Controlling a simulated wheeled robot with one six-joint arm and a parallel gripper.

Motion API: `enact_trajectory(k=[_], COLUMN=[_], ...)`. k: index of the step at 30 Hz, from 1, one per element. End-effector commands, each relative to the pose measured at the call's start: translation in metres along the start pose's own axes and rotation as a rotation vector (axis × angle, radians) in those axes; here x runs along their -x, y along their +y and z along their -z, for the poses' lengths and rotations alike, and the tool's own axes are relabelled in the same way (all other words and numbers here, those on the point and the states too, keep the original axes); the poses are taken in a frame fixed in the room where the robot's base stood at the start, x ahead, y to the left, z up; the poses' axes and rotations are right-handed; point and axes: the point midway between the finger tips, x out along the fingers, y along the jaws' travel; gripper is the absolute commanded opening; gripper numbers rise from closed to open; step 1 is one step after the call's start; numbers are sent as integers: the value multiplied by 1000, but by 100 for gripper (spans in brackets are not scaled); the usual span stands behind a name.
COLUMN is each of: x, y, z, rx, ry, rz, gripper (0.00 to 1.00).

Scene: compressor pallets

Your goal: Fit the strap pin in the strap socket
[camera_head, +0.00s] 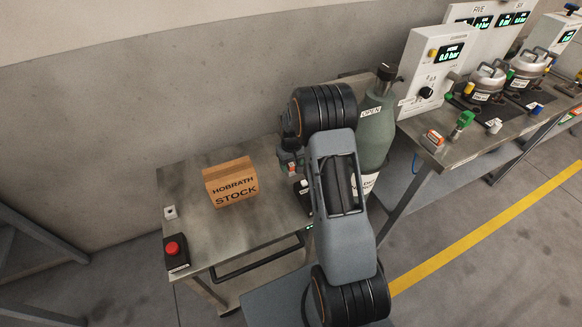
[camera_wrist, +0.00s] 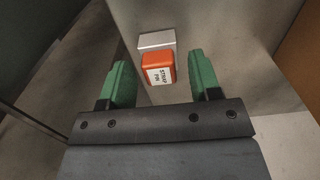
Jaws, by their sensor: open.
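The strap pin (camera_wrist: 158,70) is an orange block with a white "STRAP PIN" label in the wrist view. It lies between the two green fingertips of my gripper (camera_wrist: 161,75), with visible space on both sides. My gripper is open. A pale metal block (camera_wrist: 156,40) adjoins the pin's far side; I cannot tell whether it is part of the pin or a holder. In the head view, a small orange-red patch, apparently the pin (camera_head: 292,170), shows beside my arm at the table's right end, and my gripper is largely hidden. I cannot identify the strap socket in either view.
A cardboard stock box (camera_head: 230,183) stands on the metal table (camera_head: 205,240). A red button (camera_head: 174,249) is at its front left corner. A green gas cylinder (camera_head: 376,135) stands behind my arm. The right bench (camera_head: 470,150) holds pressure vessels, gauges and small coloured fittings.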

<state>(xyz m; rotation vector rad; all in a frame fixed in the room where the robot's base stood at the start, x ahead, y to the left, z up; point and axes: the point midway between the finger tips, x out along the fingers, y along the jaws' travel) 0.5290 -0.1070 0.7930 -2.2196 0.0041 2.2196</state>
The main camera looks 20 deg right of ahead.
Motion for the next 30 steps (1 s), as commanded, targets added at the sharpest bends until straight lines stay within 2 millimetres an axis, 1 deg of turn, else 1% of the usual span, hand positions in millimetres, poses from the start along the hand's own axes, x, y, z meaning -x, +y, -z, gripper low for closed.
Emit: enact_trajectory(k=[20,30], x=[0,0], y=[0,0], z=[0,0], rx=[0,0], ry=[0,0], rz=[0,0], gripper=[56,24])
